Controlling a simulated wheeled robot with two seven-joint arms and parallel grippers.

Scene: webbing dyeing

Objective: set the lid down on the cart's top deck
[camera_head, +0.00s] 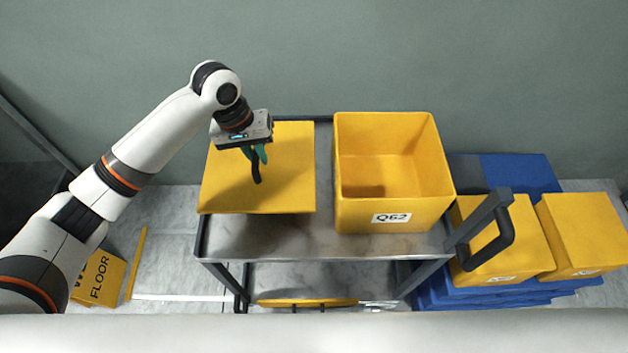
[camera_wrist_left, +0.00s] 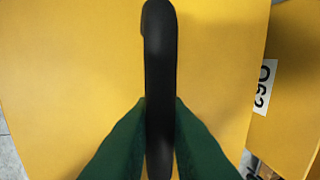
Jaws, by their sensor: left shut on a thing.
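The lid (camera_head: 288,184) is a flat yellow square panel with a black handle (camera_head: 256,170). It is over the left part of the cart's grey top deck (camera_head: 300,236); a dark shadow lies below its front edge. I cannot tell whether it touches the deck. My left gripper (camera_head: 255,155) has green fingers and is shut on the black handle. In the left wrist view the green fingers (camera_wrist_left: 160,125) close on both sides of the handle (camera_wrist_left: 160,60), with the yellow lid (camera_wrist_left: 70,70) behind. My right gripper is not in view.
An open, empty yellow bin (camera_head: 394,165) labelled Q62 stands on the right of the deck, close to the lid. The cart's black push handle (camera_head: 490,240) is at the right end. Yellow bins (camera_head: 590,235) on blue pallets stand beyond. A yellow floor sign (camera_head: 98,278) is at lower left.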

